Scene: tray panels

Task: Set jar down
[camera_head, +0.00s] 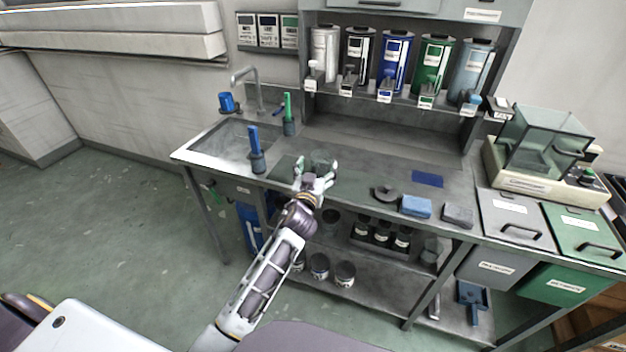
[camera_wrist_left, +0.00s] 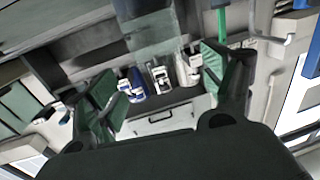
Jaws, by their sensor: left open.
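A clear glass jar (camera_head: 323,157) is at the middle of the grey counter, just beyond my left gripper (camera_head: 316,173). It seems to stand on the counter top, but its base is partly hidden by the fingers. My left gripper is open, with its fingertips apart on the near side of the jar. In the left wrist view the green-padded fingers (camera_wrist_left: 160,82) are spread, and the see-through jar (camera_wrist_left: 150,35) shows faintly beyond the gap. I cannot tell whether a finger touches it. My right gripper is not in view.
A dark mat (camera_head: 285,168) lies left of the jar. A sink (camera_head: 222,143) with a blue-handled brush (camera_head: 256,150) is further left. A dark round piece (camera_head: 384,193), a blue sponge (camera_head: 416,206) and a grey block (camera_head: 458,215) lie right. Several dispensers (camera_head: 395,62) stand behind.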

